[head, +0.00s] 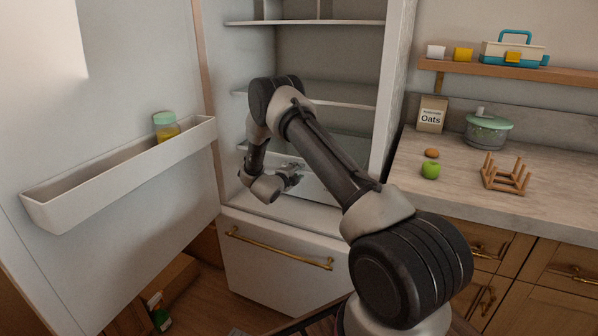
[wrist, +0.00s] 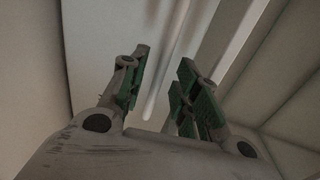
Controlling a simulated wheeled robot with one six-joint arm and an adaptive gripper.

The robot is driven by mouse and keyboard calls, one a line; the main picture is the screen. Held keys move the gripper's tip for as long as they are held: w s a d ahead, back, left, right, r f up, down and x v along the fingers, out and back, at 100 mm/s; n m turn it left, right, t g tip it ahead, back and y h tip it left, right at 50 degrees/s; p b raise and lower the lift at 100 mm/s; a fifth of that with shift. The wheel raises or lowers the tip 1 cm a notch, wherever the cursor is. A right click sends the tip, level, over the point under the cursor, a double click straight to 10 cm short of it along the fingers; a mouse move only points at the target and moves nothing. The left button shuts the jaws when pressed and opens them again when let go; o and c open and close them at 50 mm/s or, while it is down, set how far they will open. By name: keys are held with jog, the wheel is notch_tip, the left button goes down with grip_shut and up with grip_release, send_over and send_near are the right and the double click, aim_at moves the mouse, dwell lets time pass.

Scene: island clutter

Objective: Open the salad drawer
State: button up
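The fridge stands open in the head view. The salad drawer (head: 318,187) is a pale box low inside it, under the lowest shelf, and looks shut. My arm hides part of it. My gripper (head: 293,175) is inside the fridge in front of the drawer. In the wrist view my gripper (wrist: 160,88) is open, its two green-padded fingers apart with nothing held. A pale rounded bar (wrist: 153,88), which looks like the drawer's handle, shows beyond and between the fingers. I cannot tell whether the fingers touch it.
The open fridge door (head: 110,110) is at left, its bin (head: 60,200) holding a jar (head: 166,127). A freezer drawer (head: 285,270) with a brass handle is below. The counter (head: 420,190) at right bears an apple (head: 431,170), a pot (head: 488,132) and a wooden rack (head: 505,178).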

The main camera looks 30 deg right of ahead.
jog(key=shift+x, duration=1.25)
jog(key=shift+c, duration=0.3)
grip_shut()
jog(key=f+v, duration=0.2)
jog(key=v, duration=1.1)
jog(key=a+f+v, duration=0.1)
jog(key=f+v, duration=0.2)
jog(key=v, duration=1)
jog(key=shift+s+a, duration=0.25)
jog(key=shift+s, duration=0.25)
